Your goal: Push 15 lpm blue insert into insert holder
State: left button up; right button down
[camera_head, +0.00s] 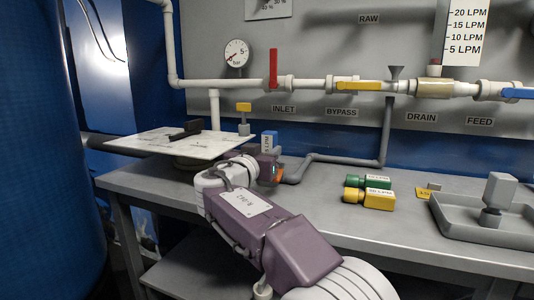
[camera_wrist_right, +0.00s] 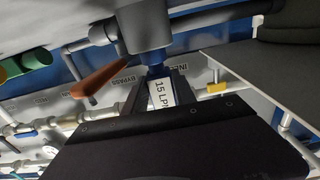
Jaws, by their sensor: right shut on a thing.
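The 15 LPM blue insert (camera_head: 270,139) stands upright at the right gripper (camera_head: 267,153), its white label showing. In the right wrist view, the right gripper (camera_wrist_right: 161,88) is shut on the insert, whose "15 LPM" label (camera_wrist_right: 162,91) lies between the fingers. The insert's blue end (camera_wrist_right: 156,71) meets a dark grey round fitting (camera_wrist_right: 140,27), which looks like the insert holder. How deep the insert sits in it cannot be told. In the head view the holder is mostly hidden behind my right wrist. My left gripper is not in view.
An orange handle (camera_wrist_right: 100,76) juts out beside the fitting. Green (camera_head: 377,181) and yellow (camera_head: 370,199) inserts lie on the grey bench (camera_head: 310,210), right of my arm. A grey tray (camera_head: 450,228) is further right. A white board (camera_head: 150,145) is at left.

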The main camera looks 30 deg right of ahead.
jog(key=c, duration=0.9)
grip_release()
jog(key=shift+f, duration=0.35)
jog(key=shift+c, duration=0.2)
jog(key=shift+w+r, duration=0.1)
jog(key=shift+r, duration=0.2)
jog(key=shift+c, duration=0.3)
jog(key=shift+r, duration=0.15)
grip_shut()
jog(key=shift+d+b, duration=0.1)
jog(key=shift+b, duration=0.3)
jog(key=shift+f+b, duration=0.25)
jog(key=shift+b, duration=0.4)
